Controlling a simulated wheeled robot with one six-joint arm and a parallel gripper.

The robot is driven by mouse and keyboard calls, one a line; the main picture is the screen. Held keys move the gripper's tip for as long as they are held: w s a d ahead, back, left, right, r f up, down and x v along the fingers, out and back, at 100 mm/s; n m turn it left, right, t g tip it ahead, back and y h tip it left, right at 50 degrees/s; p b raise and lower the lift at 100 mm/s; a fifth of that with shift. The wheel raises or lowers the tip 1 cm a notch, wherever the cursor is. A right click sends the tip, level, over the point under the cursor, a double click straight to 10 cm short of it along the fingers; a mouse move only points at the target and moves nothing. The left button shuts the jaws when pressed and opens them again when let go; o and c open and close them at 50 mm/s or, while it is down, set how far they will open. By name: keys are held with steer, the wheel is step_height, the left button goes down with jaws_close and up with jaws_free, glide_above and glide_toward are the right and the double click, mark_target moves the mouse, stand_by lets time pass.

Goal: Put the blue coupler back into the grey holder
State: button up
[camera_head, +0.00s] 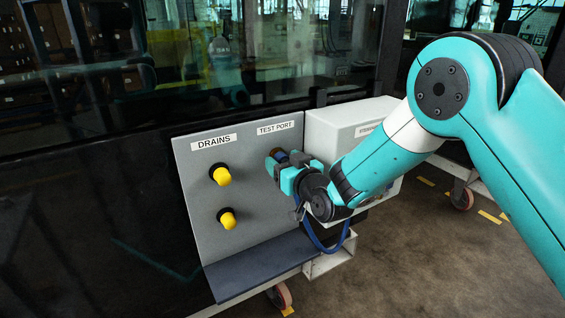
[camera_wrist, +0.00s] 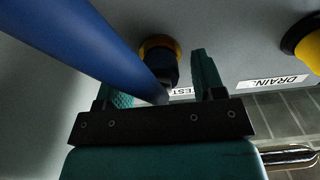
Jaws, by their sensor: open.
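A small blue piece, apparently the blue coupler (camera_head: 281,156), shows at the test port between my gripper's fingers. My gripper (camera_head: 279,169) is open around or just beside it, close to the grey panel; whether the fingers touch it is unclear. In the wrist view, a thick blue hose or body (camera_wrist: 85,45) crosses from the upper left toward the open fingers. A dark fitting with an orange-yellow ring (camera_wrist: 160,45) sits on the panel just beyond them. In the head view, a blue hose (camera_head: 325,247) loops below my wrist. I cannot make out the grey holder; my arm covers part of that area.
The grey panel (camera_head: 195,180) carries two yellow-capped drains (camera_head: 222,176) left of my gripper. A dark ledge (camera_head: 260,266) runs along its bottom. A white box (camera_head: 345,118) stands right of the panel, partly behind my arm. Dark glass lies behind; open floor is at right.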

jaws_close()
steer(key=b+v, duration=0.4)
steer(key=v, duration=0.2)
steer(key=shift+b, duration=0.3)
stand_by(0.9)
